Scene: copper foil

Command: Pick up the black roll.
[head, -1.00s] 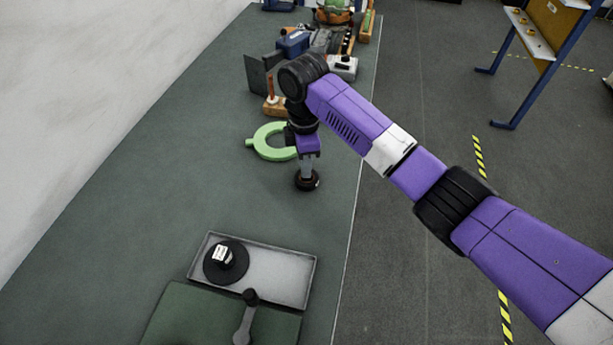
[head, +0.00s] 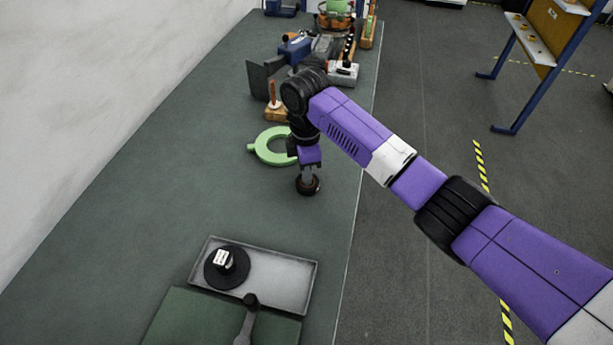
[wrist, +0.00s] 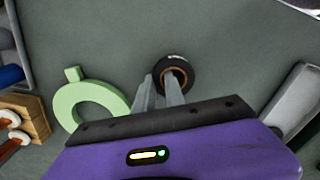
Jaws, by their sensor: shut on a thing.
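The black roll (head: 307,186) is a small dark ring with a brown inner edge, at the lower end of my gripper in the head view. In the wrist view the roll (wrist: 174,75) shows beyond the fingertips, with its open centre facing the camera. My gripper (wrist: 163,88) is shut on the roll; one finger reaches into the ring and the other lies at its left outer side. In the head view my gripper (head: 307,177) points down over the green bench. Whether the roll touches the bench is hard to tell.
A light green ring (head: 272,146) lies just left of my gripper. A grey tray (head: 285,279) holding a black disc (head: 226,266) stands nearer. Behind are a wooden block (head: 276,113) and several tools. The bench's right edge is close; its middle left is clear.

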